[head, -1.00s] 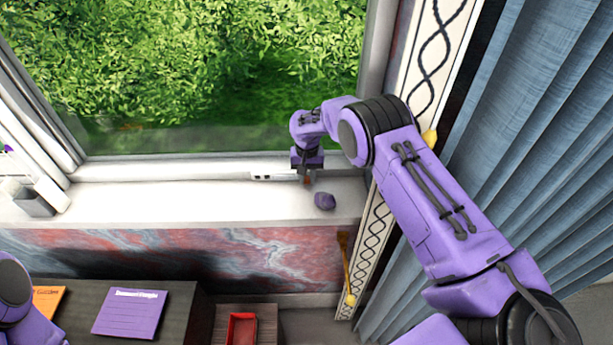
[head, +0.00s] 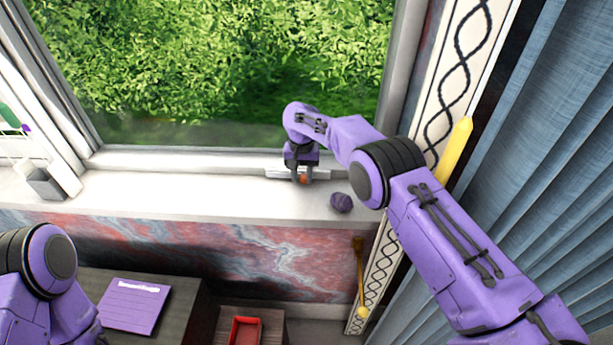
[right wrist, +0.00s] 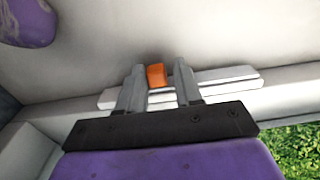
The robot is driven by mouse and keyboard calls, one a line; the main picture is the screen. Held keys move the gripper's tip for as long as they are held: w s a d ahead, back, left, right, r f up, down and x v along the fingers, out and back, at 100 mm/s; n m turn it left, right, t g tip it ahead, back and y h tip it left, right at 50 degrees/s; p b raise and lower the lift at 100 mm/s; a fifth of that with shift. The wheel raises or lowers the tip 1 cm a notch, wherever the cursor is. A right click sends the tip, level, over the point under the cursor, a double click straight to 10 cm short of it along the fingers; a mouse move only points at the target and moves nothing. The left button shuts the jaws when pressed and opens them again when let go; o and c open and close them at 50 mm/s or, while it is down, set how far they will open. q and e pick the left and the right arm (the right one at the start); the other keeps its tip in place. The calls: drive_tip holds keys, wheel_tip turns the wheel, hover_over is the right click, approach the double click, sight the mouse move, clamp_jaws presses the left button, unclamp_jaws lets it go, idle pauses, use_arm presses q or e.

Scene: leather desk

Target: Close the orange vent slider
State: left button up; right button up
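The orange vent slider (head: 303,179) is a small knob on a white vent strip (head: 321,174) at the back of the windowsill. My right gripper (head: 301,178) is over it, fingers pointing down on either side of it. In the right wrist view the orange slider (right wrist: 156,75) stands between the spread fingers of the right gripper (right wrist: 159,88). It sits close against or touching the left finger, with a gap to the right finger. The white strip (right wrist: 228,82) runs out on both sides, longer to the right. My left gripper is out of view; only its arm shows.
A purple lump (head: 341,203) lies on the sill just right of the gripper. The window frame (head: 190,158) rises behind. A grey holder (head: 45,184) stands far left. A purple book (head: 135,306) and red tray (head: 244,332) are below. The sill's middle is clear.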

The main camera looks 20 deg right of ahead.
drive_tip(key=shift+o, duration=0.7)
drive_tip(key=shift+w+a, duration=0.1)
drive_tip(key=shift+a, duration=0.1)
drive_tip(key=shift+d+r, duration=0.25)
drive_tip(key=shift+r, duration=0.2)
wheel_tip(320, 180, up, 10)
drive_tip(key=b, duration=0.2)
drive_tip(key=shift+a+f, duration=0.2)
